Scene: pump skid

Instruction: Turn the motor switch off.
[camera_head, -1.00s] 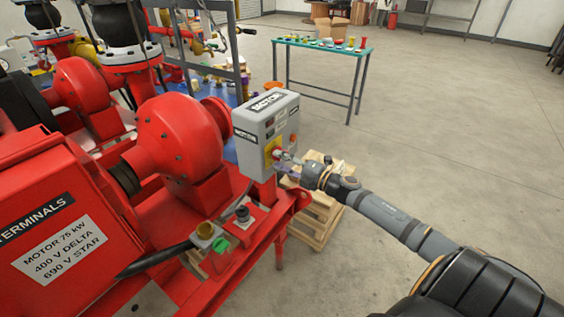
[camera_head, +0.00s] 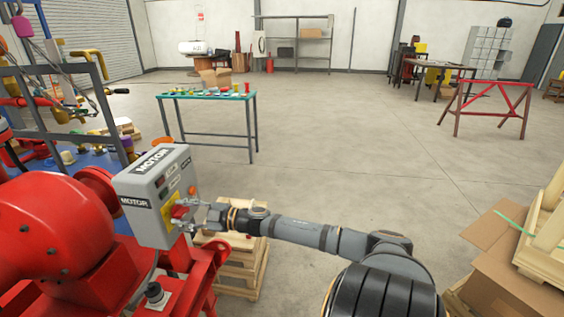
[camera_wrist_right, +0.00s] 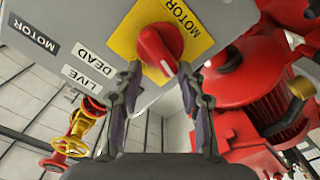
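The grey motor box (camera_head: 152,212) stands on the red skid at the left of the head view. On its front is a yellow plate with a red rotary switch (camera_wrist_right: 158,52), which fills the upper middle of the right wrist view. The switch's handle looks slightly tilted there. My right gripper (camera_head: 196,214) is at the switch. In the wrist view its two fingertips (camera_wrist_right: 160,74) are apart, one on each side of the red handle's lower end. Contact with the handle is not clear. My left gripper is not in view.
A red pump (camera_head: 50,235) is beside the box at left. A wooden pallet stack (camera_head: 243,270) stands below my right forearm. A green-topped table (camera_head: 205,95) is behind. Cardboard and pallets (camera_head: 500,265) are at right. The middle floor is open.

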